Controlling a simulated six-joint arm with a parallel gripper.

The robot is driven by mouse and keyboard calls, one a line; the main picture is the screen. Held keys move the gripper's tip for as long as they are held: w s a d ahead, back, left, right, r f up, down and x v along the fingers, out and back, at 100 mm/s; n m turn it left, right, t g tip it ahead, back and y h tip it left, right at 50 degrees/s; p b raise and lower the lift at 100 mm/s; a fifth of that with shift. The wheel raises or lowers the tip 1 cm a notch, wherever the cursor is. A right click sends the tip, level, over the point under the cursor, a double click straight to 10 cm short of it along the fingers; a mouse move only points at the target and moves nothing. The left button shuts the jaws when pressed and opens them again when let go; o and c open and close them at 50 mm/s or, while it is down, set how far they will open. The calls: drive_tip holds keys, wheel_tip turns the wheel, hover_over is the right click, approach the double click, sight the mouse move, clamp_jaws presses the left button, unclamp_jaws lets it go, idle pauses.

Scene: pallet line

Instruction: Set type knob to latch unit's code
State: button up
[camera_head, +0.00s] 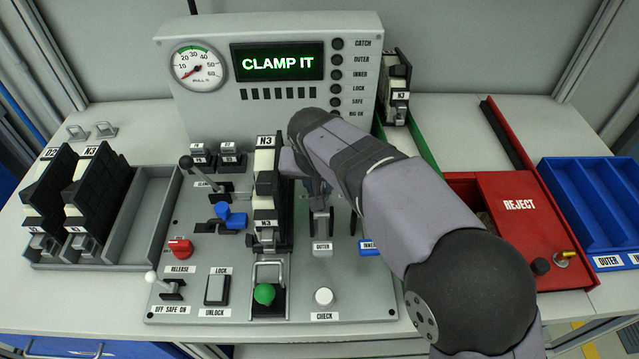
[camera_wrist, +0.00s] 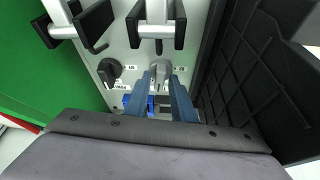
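The latch unit (camera_head: 265,185), black and cream with N3 labels, stands upright in the panel's fixture. In the wrist view a grey knob (camera_wrist: 160,68) sits on the light panel, with small labels beside it too small to read surely. A black knob (camera_wrist: 109,71) is to its left, also with small labels; I cannot tell for sure which is the type knob. My gripper (camera_wrist: 163,82) is open, its two blue fingers pointing at the grey knob with a gap between them. Contact is unclear. In the head view my arm hides the knobs and most of the gripper.
The console display (camera_head: 277,62) reads CLAMP IT. More latch units (camera_head: 100,185) stand in a grey tray at left. A red REJECT box (camera_head: 520,235) and a blue bin (camera_head: 590,200) are at right. In the wrist view a dark ribbed wall (camera_wrist: 250,80) stands close on the right.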

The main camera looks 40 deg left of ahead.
drive_tip(key=shift+o, duration=0.3)
drive_tip(key=v, duration=0.7)
drive_tip(key=shift+r+b, duration=0.15)
drive_tip(key=shift+b, duration=0.25)
drive_tip(key=shift+s, duration=0.1)
drive_tip(key=o, duration=0.4)
drive_tip(key=shift+o, duration=0.8)
drive_tip(key=shift+n+p, duration=0.3)
drive_tip(key=shift+p, duration=0.05)
drive_tip(key=w+n+g+p, duration=0.1)
drive_tip(key=n+g+p, duration=0.1)
drive_tip(key=n+p, duration=0.2)
drive_tip(key=w+n+g+p, duration=0.2)
drive_tip(key=n+p, duration=0.3)
drive_tip(key=n, duration=0.2)
drive_tip(key=w+n+g+p, duration=0.2)
drive_tip(key=n+p, duration=0.2)
drive_tip(key=n, duration=0.2)
drive_tip(key=shift+w+d+y, duration=0.15)
drive_tip(key=shift+d+y, duration=0.05)
drive_tip(key=shift+y, duration=0.2)
